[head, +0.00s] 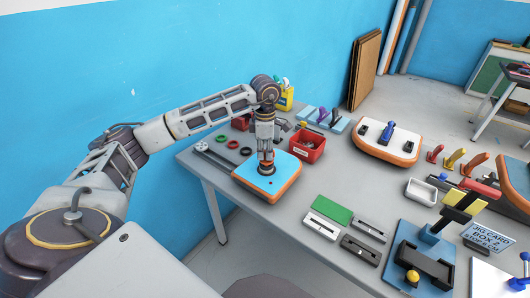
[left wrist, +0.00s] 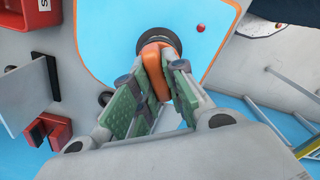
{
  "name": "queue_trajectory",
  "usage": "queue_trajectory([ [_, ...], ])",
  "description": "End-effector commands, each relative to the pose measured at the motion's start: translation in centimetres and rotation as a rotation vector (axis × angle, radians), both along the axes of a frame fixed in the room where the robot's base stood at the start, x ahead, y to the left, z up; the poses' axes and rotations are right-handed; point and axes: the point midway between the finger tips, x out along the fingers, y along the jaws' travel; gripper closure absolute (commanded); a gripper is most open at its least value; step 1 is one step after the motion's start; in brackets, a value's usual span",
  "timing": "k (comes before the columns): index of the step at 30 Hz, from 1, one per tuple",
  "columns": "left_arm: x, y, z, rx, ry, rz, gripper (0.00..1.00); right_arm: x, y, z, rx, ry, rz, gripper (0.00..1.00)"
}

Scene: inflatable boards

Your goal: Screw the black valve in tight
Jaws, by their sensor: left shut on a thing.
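A small blue board with an orange rim (head: 255,187) lies flat at the near left part of the grey table. The black valve (head: 266,171) sits on its blue top, and in the left wrist view it shows as a dark ring (left wrist: 172,43). An orange grip piece (left wrist: 156,66) stands up at the valve. My left gripper (head: 266,157) points down over the board, and its green-padded fingers (left wrist: 155,88) are closed around the orange piece. The fingers hide part of the valve, and I cannot tell how deep it sits. My right gripper is not in view.
A red bin (head: 308,146) stands just behind the board. Several rings, including a green one (head: 218,138), lie to its left. A green pad (head: 331,208) and metal blocks lie to the right. A white and orange board (head: 385,146) lies further back.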

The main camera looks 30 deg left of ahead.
Motion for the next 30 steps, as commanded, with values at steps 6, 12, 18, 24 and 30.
queue_trajectory([
  [6,0.08,0.04,-0.1,0.001,-0.001,-0.12,1.0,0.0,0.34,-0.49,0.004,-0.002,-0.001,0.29],
  [12,0.14,0.07,-0.05,0.001,-0.001,-0.218,1.0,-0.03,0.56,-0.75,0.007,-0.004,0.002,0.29],
  [18,0.14,0.07,-0.02,0.001,-0.001,-0.241,1.0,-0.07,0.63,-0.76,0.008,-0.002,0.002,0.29],
  [24,0.13,0.07,-0.03,0.001,-0.001,-0.241,1.0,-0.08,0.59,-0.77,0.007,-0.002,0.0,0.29],
  [30,0.17,0.08,-0.07,0.001,-0.001,-0.296,1.0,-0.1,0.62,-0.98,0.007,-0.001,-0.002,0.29],
])
